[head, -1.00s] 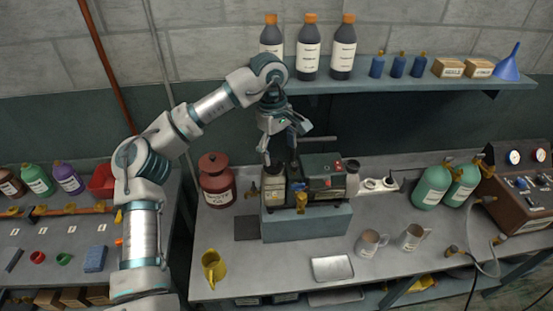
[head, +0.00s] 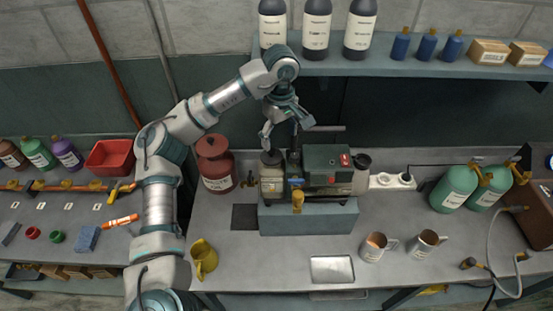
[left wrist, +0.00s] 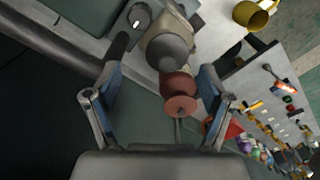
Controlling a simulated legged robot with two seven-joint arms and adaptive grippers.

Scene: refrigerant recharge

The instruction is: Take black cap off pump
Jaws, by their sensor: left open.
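The pump (head: 328,170) sits on a grey-teal block on the workbench, with a pale left part and a dark upright handle (head: 295,136). A dark round cap (head: 271,157) tops its left part. The cap also shows in the left wrist view (left wrist: 170,51), upper middle, between and beyond the finger ends. My left gripper (head: 286,131) is open and empty above the pump's left end, close to the cap and handle. Its two fingers show spread apart in the left wrist view (left wrist: 162,75). I cannot tell whether a finger touches the handle. My right gripper is not in view.
A red lidded jar (head: 215,170) stands left of the pump. A shelf (head: 400,65) with bottles hangs behind. Green tanks (head: 454,188) stand at right. Bare bench lies left of the tray.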

